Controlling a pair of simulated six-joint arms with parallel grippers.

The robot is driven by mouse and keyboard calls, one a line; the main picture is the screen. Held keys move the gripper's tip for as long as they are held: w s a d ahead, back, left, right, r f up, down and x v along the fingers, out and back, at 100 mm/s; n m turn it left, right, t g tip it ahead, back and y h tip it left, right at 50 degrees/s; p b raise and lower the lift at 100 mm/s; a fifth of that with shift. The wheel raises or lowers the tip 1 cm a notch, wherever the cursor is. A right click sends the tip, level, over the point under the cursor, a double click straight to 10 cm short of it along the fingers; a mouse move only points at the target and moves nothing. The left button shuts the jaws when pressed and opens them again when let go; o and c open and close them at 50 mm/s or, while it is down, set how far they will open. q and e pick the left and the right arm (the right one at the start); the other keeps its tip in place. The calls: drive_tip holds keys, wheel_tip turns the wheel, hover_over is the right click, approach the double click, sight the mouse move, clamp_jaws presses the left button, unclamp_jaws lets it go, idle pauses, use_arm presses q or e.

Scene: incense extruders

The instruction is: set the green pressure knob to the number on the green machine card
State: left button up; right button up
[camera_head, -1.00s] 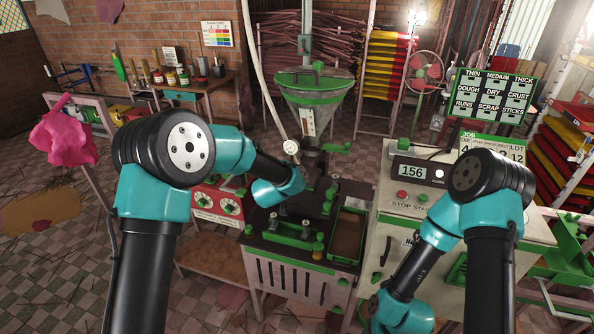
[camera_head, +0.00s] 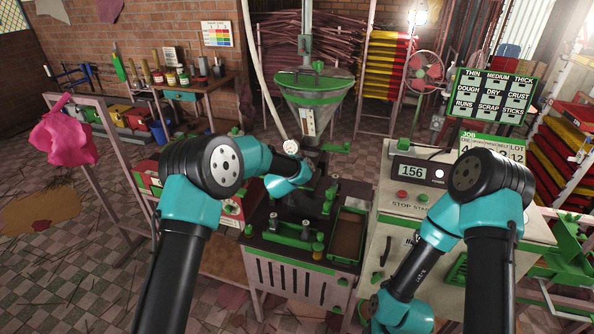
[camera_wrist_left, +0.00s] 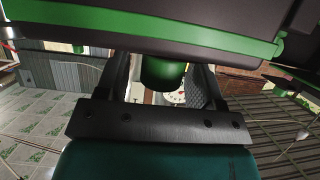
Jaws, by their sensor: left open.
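In the left wrist view a green cylindrical knob (camera_wrist_left: 163,73) lies between the two dark fingers of my left gripper (camera_wrist_left: 162,84). The fingers are apart; I cannot tell whether either touches it. A pale dial face (camera_wrist_left: 176,98) with red marks shows just below the knob, partly covered. In the head view my left forearm reaches over the green-trimmed extruder (camera_head: 298,268), and its gripper is hard to make out against the dark machine. A card with coloured rows (camera_head: 217,33) hangs on the brick wall; its numbers are too small to read. My right gripper is out of view.
A steel hopper with green rims (camera_head: 313,90) stands above the extruder. A control desk at right carries a display (camera_head: 413,172) reading 156, with stop and start buttons. A red box (camera_head: 230,207) is partly covered by my left arm. A pink cloth (camera_head: 62,138) hangs at left.

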use_arm(q)
drive_tip(key=c, duration=0.9)
drive_tip(key=shift+n+t+y, duration=0.3)
drive_tip(key=shift+n+y, duration=1.6)
drive_tip(key=shift+y, duration=0.2)
drive_tip(key=shift+n+y, duration=1.5)
drive_tip(key=shift+y, duration=0.3)
drive_tip(key=o, duration=0.9)
drive_tip(key=shift+s, duration=0.1)
